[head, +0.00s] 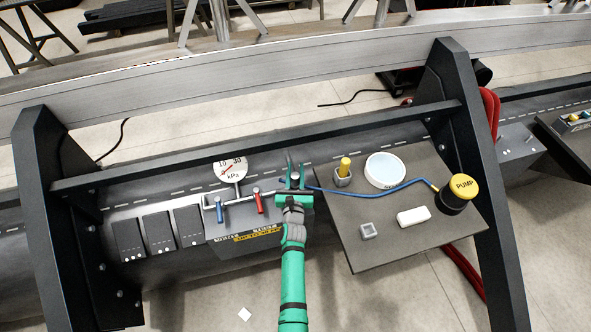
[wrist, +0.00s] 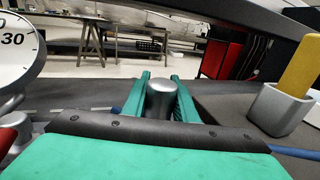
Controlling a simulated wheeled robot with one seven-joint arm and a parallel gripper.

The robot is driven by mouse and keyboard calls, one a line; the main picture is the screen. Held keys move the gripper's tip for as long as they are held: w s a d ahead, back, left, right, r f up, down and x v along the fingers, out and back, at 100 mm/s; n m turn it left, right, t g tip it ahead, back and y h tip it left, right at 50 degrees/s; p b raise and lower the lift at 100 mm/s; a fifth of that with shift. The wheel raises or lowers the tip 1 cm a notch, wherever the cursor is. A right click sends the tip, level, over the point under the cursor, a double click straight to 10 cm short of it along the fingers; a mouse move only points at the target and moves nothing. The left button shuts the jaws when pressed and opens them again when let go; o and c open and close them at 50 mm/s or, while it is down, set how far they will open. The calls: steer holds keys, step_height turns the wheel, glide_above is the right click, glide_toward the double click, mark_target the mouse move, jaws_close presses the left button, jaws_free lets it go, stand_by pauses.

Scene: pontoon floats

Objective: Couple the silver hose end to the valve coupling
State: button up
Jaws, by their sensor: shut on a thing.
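My gripper (head: 295,180) is shut on the silver hose end (wrist: 161,100), a short metal cylinder between the green fingers (wrist: 160,92) in the wrist view. A blue hose (head: 385,193) runs from the gripper to the yellow-topped pump (head: 460,190). Left of the gripper, a silver pipe (head: 240,199) carries a blue valve handle (head: 220,213) and a red valve handle (head: 258,202). The pipe's right end reaches close to my gripper. I cannot make out the valve coupling or whether the hose end touches it.
A pressure gauge (head: 230,169) stands above the pipe. The grey board (head: 360,248) at right holds a yellow peg (head: 345,166) in a grey holder, a round white dish (head: 385,170), a white block (head: 413,216) and an empty grey holder (head: 368,231). Dark frame posts (head: 465,130) flank the area.

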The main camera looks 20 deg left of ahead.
mark_target(295, 184)
steer(key=shift+f, duration=0.4)
steer(key=o, duration=1.2)
steer(key=shift+s, duration=0.15)
steer(key=shift+s, duration=0.8)
steer(key=shift+d+v, duration=0.15)
steer(key=shift+v, duration=2.1)
steer(key=shift+d+v, duration=0.15)
steer(key=shift+v, duration=2.15)
steer(key=shift+f, duration=0.1)
